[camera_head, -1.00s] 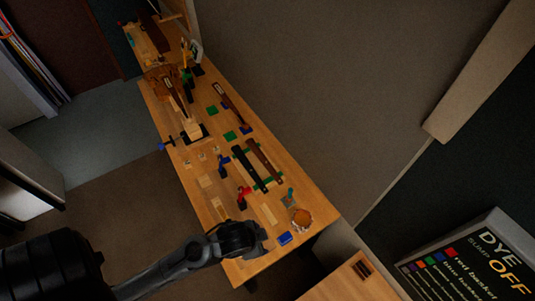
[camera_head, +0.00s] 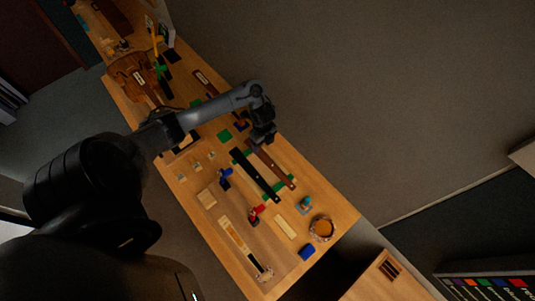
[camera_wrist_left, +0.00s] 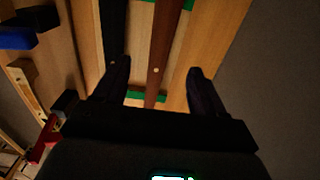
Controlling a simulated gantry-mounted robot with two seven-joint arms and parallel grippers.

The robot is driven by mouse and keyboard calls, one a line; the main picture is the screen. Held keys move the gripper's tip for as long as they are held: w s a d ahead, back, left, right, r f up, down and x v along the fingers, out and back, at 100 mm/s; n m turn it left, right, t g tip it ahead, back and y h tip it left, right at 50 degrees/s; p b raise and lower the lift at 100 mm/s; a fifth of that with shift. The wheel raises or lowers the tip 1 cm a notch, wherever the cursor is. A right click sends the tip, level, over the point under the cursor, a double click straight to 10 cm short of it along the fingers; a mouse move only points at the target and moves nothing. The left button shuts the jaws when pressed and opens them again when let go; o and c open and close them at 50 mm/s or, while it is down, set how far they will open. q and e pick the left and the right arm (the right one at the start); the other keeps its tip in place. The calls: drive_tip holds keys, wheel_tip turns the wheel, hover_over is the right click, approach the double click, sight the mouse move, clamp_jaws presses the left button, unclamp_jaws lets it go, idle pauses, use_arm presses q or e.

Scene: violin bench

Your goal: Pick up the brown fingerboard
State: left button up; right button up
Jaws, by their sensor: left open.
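The brown fingerboard (camera_head: 276,171) lies beside a black fingerboard (camera_head: 256,177) on green supports on the bench. My left gripper (camera_head: 262,141) is over the far end of this pair, open and empty. In the left wrist view, the brown fingerboard (camera_wrist_left: 161,48) runs between the two spread fingertips of my left gripper (camera_wrist_left: 158,70), with space on both sides. The black fingerboard (camera_wrist_left: 113,30) runs alongside, near the left finger. My left gripper hides part of the brown fingerboard's far end in the head view. My right gripper is not in view.
The wooden bench (camera_head: 335,205) also holds a red clamp-like piece (camera_head: 256,213), a blue one (camera_head: 224,178), a blue block (camera_head: 307,252) and a round container (camera_head: 322,228). A violin (camera_head: 135,75) lies farther back. A grey wall or partition borders the right side.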

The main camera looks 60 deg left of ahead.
sight(266, 158)
use_arm(q)
drive_tip(key=f, duration=0.3)
drive_tip(key=shift+s+d+f, duration=0.15)
drive_tip(key=shift+d+f, duration=0.15)
drive_tip(key=shift+f, duration=0.1)
drive_tip(key=shift+w+d+f+b, duration=0.1)
drive_tip(key=shift+f+b, duration=0.05)
drive_tip(key=shift+f, duration=0.6)
drive_tip(key=shift+w+d+f+b, duration=0.1)
drive_tip(key=shift+w+f+b, duration=0.1)
drive_tip(key=shift+f, duration=0.5)
drive_tip(key=shift+w+f+b, duration=0.1)
drive_tip(key=shift+f+b, duration=0.05)
drive_tip(key=shift+f, duration=0.6)
drive_tip(key=shift+a+f, duration=0.1)
drive_tip(key=shift+f, duration=0.55)
drive_tip(key=c, duration=1.2)
